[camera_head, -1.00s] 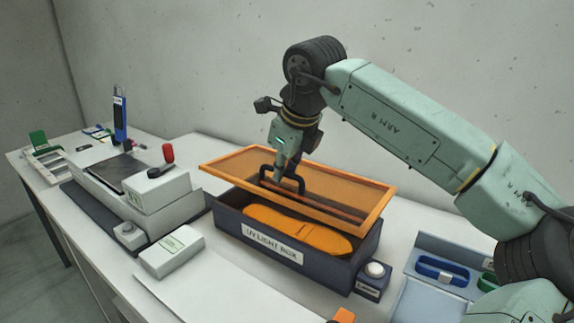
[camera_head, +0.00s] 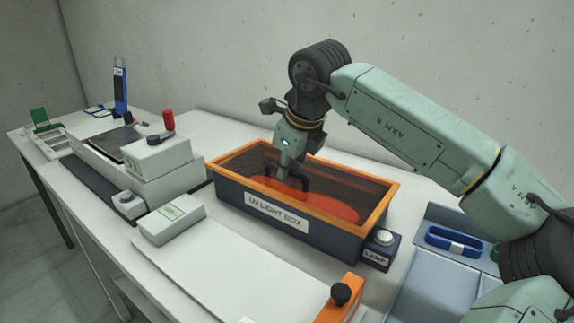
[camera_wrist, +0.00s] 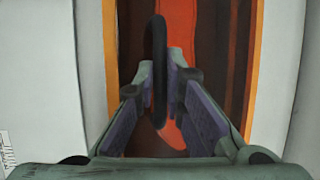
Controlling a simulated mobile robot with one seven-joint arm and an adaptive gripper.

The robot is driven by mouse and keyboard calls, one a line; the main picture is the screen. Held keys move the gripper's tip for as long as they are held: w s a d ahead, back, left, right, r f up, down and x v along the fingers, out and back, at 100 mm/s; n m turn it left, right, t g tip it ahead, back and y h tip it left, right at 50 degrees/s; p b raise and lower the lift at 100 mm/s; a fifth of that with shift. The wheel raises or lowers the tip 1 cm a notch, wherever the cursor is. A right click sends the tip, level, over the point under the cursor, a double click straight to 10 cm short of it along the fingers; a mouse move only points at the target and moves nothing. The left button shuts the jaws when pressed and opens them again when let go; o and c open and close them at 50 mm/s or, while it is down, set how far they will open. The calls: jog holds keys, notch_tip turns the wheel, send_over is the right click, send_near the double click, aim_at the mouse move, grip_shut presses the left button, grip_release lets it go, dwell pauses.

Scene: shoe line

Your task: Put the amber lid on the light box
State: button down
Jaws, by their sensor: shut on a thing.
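The amber lid (camera_head: 377,212) has an orange frame and a see-through panel. It lies level along the top rim of the dark light box (camera_head: 235,197), which is labelled UV LIGHT BOX. The orange sole (camera_head: 335,208) inside shows reddish through the panel. My gripper (camera_head: 287,176) is over the lid and shut on its black handle (camera_wrist: 159,70), which stands between the fingers in the wrist view. The gripper (camera_wrist: 166,95) hides part of the handle. Whether the frame touches the rim all round is hard to tell.
A lamp button box (camera_head: 380,245) stands at the box's right front corner. A white case (camera_head: 172,219) and a machine with a red-knobbed lever (camera_head: 168,122) are at left. A white board with an orange, black-knobbed block (camera_head: 340,293) lies in front.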

jog(key=shift+f, duration=0.15)
jog(key=c, duration=1.6)
grip_release()
jog(key=v, duration=1.2)
jog(key=shift+d, duration=0.1)
